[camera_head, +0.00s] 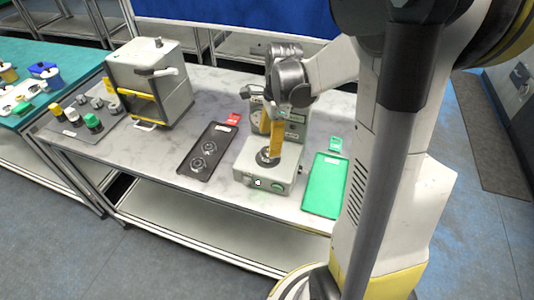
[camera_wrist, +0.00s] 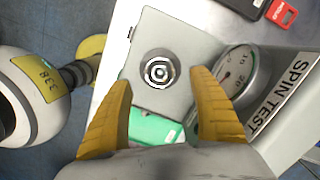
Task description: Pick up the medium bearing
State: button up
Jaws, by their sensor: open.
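A round metal bearing (camera_wrist: 159,70) sits on the top plate of the grey spin tester (camera_wrist: 160,30); it is probably the medium one. In the head view it is mostly hidden at the tester's spindle (camera_head: 266,158). Two more bearings (camera_head: 208,148) (camera_head: 197,165) lie in the black tray (camera_head: 222,132) to the left of the tester. My gripper (camera_wrist: 160,80) is open and points down over the tester, with its yellow fingers on either side of the bearing in the wrist view. Nothing is held, and contact cannot be told.
The tester's upright block with a dial (camera_wrist: 240,75) and "SPIN TEST" label stands close beside one finger. A grey machine (camera_head: 150,80) and small parts stand at left.

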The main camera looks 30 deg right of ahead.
notch_tip(320, 180, down, 5)
jog(key=shift+a+f+b, duration=0.15)
jog(key=shift+b, duration=0.85)
jog(key=c, duration=1.5)
jog(key=shift+o, duration=0.2)
notch_tip(320, 180, up, 10)
jog(key=p, duration=0.3)
